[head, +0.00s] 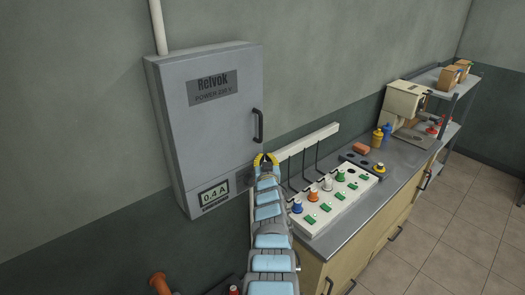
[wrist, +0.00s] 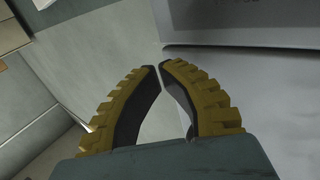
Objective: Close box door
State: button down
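The grey metal box (head: 172,130) hangs on the wall at the left in the head view. Its door (head: 215,125) bears a "Relvok" plate and a dark handle (head: 258,126) on its right edge. The door looks about flush with the box; I cannot tell whether it is fully shut. My gripper (head: 266,160) is by the door's lower right edge, below the handle; contact cannot be told. In the wrist view, the yellow-and-black fingers of my gripper (wrist: 160,67) almost meet at the tips, with nothing between them. Grey box surfaces (wrist: 245,85) fill the right of that view.
A control panel (head: 335,200) with coloured knobs and green switches lies on the metal counter (head: 390,175) right of my arm. A white rail (head: 308,141) with dark hooks is on the wall behind it. A beige machine (head: 402,103) and shelves stand farther back. The tiled floor at right is clear.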

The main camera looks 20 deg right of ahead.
jog(key=s+d+p, duration=0.4)
jog(key=s+p, duration=0.6)
jog(key=shift+s+d+p, duration=0.3)
jog(key=shift+d+p, duration=0.05)
dwell(0.4)
jog(key=shift+a, duration=0.1)
